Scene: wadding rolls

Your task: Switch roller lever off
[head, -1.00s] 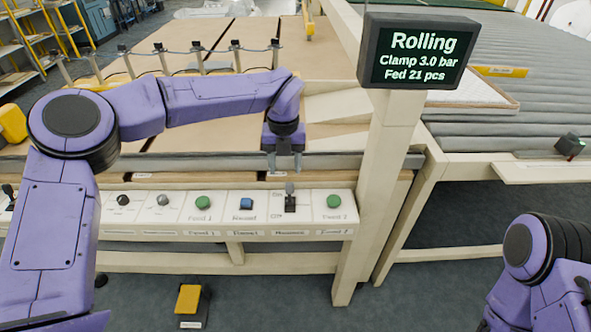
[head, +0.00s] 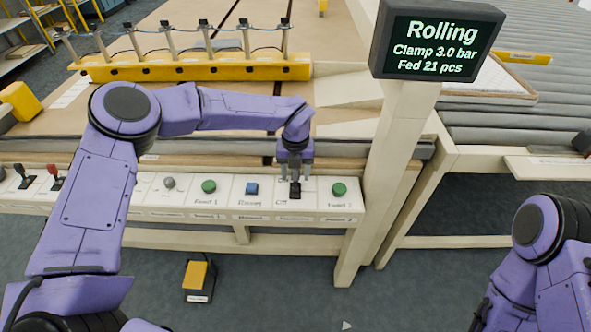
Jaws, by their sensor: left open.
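A control panel (head: 230,218) runs along the front of the machine. A small lever switch with a black slot (head: 295,190) sits between a blue button (head: 252,189) and the right green button (head: 339,189). The marking beside it is too small to read surely. My left gripper (head: 295,178) is open and points down at this lever, with a finger on each side. The lever's upper part is mostly hidden, and I cannot tell whether the fingers touch it. My right arm (head: 545,255) shows at the lower right, but its gripper is out of view.
The screen (head: 437,45) on a post reads "Rolling, Clamp 3.0 bar, Fed 21 pcs". A red lever (head: 56,177), a black lever (head: 22,176), a grey knob (head: 168,183) and another green button (head: 208,187) are further left. A yellow pedal (head: 197,277) stands on the floor.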

